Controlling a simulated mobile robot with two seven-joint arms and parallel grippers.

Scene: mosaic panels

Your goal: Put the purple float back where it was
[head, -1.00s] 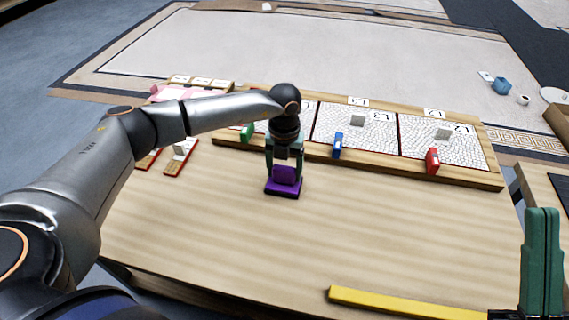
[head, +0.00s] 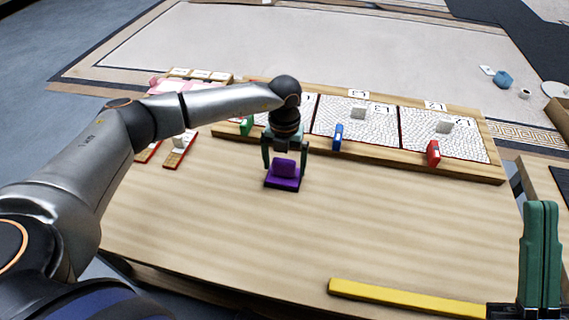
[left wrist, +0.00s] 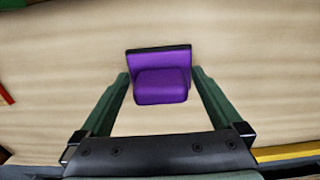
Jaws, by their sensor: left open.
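The purple float (head: 284,182), a flat dark-edged plate with a block handle, lies on the wooden table in front of the panel rack. My left gripper (head: 285,160) is above it, open, with a finger on either side of the handle. In the left wrist view the float (left wrist: 160,62) shows between the spread green fingers, with gaps on both sides of the handle. My right gripper (head: 540,215) is at the lower right, its green fingers together with nothing visible between them.
The rack (head: 360,152) along the table's back holds white mosaic panels, with green (head: 247,126), blue (head: 338,137) and red (head: 433,153) floats at its front. A yellow bar (head: 400,298) lies at the front edge. The middle and right of the table are clear.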

